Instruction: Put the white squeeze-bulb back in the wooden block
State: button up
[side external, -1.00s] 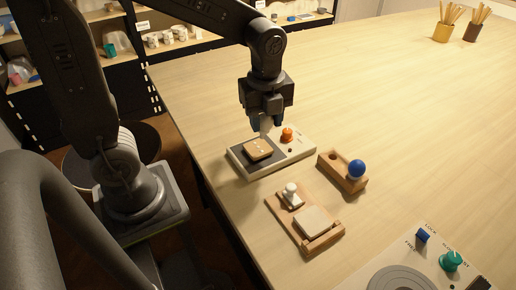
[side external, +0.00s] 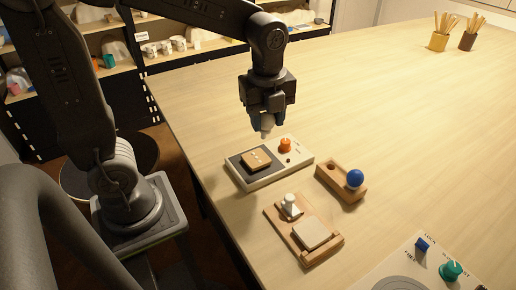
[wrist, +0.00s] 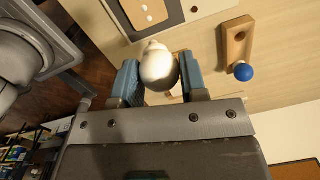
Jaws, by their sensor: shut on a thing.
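My gripper (side external: 266,122) is shut on the white squeeze-bulb (wrist: 158,70), whose round white body shows between the two blue fingers in the wrist view. In the side view only a small pale tip of the bulb (side external: 267,131) shows under the fingers, in the air above the far edge of a pale box. The wooden block (side external: 336,186) stands on the table right of that box. It has an empty round hole at its far left end and a blue ball (side external: 355,178) at the other end. The block also shows at the upper right of the wrist view (wrist: 236,34).
The pale box (side external: 290,166) has an orange knob (side external: 285,145) and a tan square on a dark pad. Nearer lies a wooden board (side external: 318,258) with a white knob (side external: 290,204) and a pale square. A panel with knobs (side external: 405,270) is at front right.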

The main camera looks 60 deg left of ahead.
jog(key=w+d+f+t, duration=0.1)
jog(key=w+d+f, duration=0.2)
jog(key=w+d, duration=0.5)
jog(key=shift+w+d+f+h, duration=0.2)
jog(key=shift+w+d+h, duration=0.2)
jog(key=shift+w, duration=1.95)
jog(key=shift+f, duration=0.1)
jog(key=shift+a+f, duration=0.1)
jog(key=shift+f, duration=0.15)
jog(key=shift+f, duration=1.45)
jog(key=shift+f, duration=0.15)
jog(key=shift+f, duration=1)
